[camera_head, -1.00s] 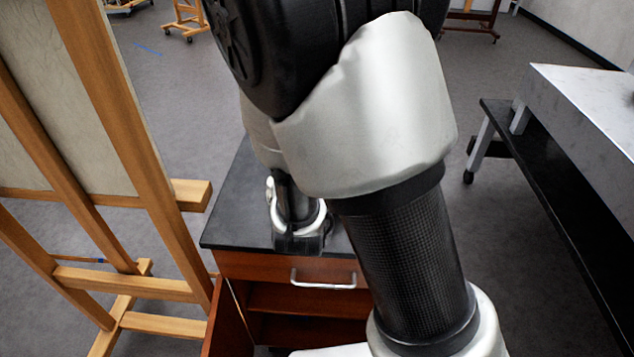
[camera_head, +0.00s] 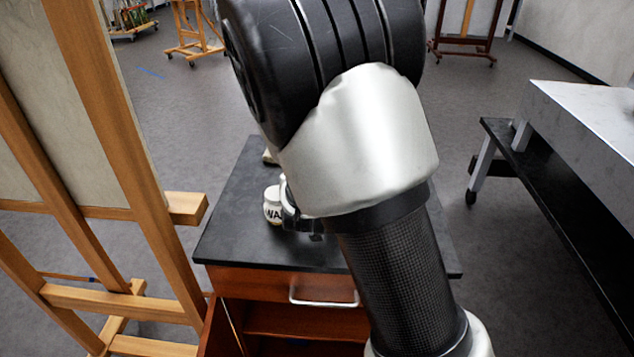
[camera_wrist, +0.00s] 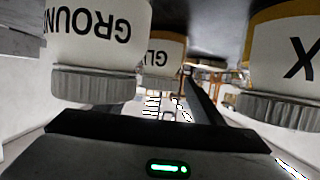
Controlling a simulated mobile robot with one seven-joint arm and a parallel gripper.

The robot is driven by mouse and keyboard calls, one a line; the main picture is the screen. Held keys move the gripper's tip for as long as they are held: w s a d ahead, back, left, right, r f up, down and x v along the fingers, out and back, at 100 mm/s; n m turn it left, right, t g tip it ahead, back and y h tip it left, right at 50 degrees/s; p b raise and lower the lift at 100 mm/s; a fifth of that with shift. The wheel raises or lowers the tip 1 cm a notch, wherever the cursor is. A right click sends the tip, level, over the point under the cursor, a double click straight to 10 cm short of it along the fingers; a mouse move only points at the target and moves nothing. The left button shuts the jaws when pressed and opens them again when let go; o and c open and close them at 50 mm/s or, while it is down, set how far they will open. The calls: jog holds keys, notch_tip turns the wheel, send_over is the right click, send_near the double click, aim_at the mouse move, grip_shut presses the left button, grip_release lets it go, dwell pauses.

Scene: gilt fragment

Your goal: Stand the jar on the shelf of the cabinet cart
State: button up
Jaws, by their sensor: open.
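A white jar lettered "WA" (camera_head: 273,205) stands upright on the black top of the cabinet cart (camera_head: 232,215). In the wrist view the picture is upside down, with a jar ending in "X" (camera_wrist: 290,55) at right, a "GROUND" jar (camera_wrist: 95,45) at left and a "GL" jar (camera_wrist: 162,55) farther back. Which of them is the task's jar I cannot tell. My gripper (camera_head: 303,222) is open, low over the cart top and just right of the "WA" jar. My arm hides much of it. The cart's open shelf (camera_head: 285,322) shows below the drawer.
The cart's drawer has a metal handle (camera_head: 323,300), and its door (camera_head: 222,330) stands open at left. A wooden easel (camera_head: 110,120) stands close on the left. A grey-topped table (camera_head: 585,115) with a black lower shelf is at right. Grey floor lies between.

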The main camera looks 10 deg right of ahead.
jog(key=shift+c, duration=0.3)
jog(key=shift+r, duration=0.1)
jog(key=c, duration=1.3)
